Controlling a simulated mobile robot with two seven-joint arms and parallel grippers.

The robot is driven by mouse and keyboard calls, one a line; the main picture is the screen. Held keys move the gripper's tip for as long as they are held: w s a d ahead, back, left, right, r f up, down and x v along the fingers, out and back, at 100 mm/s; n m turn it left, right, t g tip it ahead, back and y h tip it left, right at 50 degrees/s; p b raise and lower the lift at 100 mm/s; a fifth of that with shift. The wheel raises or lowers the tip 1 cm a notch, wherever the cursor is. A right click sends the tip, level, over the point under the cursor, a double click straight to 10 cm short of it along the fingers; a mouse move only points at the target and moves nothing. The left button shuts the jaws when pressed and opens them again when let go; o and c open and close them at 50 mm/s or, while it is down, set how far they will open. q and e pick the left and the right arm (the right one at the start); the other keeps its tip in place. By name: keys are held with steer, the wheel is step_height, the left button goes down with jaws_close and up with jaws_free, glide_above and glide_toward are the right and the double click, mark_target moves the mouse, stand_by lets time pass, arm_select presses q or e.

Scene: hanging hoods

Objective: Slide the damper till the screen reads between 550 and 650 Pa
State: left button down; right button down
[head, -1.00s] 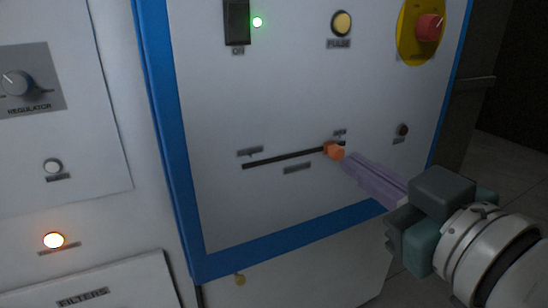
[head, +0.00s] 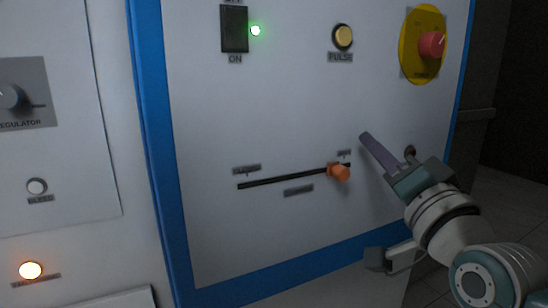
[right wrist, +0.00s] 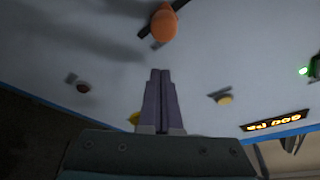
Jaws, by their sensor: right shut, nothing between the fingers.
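The damper's orange knob (head: 340,172) sits near the right end of a dark, slightly slanted slot (head: 280,179) on the white panel. The knob also shows at the top of the right wrist view (right wrist: 163,22). My right gripper (head: 364,137) is shut and empty, its purple fingers above and right of the knob, apart from it. Its fingers point up in the right wrist view (right wrist: 159,72). The screen (right wrist: 275,123) shows upside-down orange digits in the right wrist view, too small to read surely. My left gripper is not in view.
A black switch (head: 235,28) with a green lamp (head: 255,30), a yellow PULSE button (head: 343,36) and a red knob on a yellow plate (head: 431,45) are above the slot. A blue frame (head: 160,150) edges the panel. The panel around the slot's left part is clear.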

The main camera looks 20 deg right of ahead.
mark_target(339, 172)
steer(key=shift+s+a+f, duration=0.2)
steer(key=shift+a+f, duration=0.7)
steer(key=shift+f, duration=0.15)
steer(key=shift+a+f, duration=0.3)
steer(key=shift+a+f, duration=0.3)
steer(key=shift+a, duration=0.2)
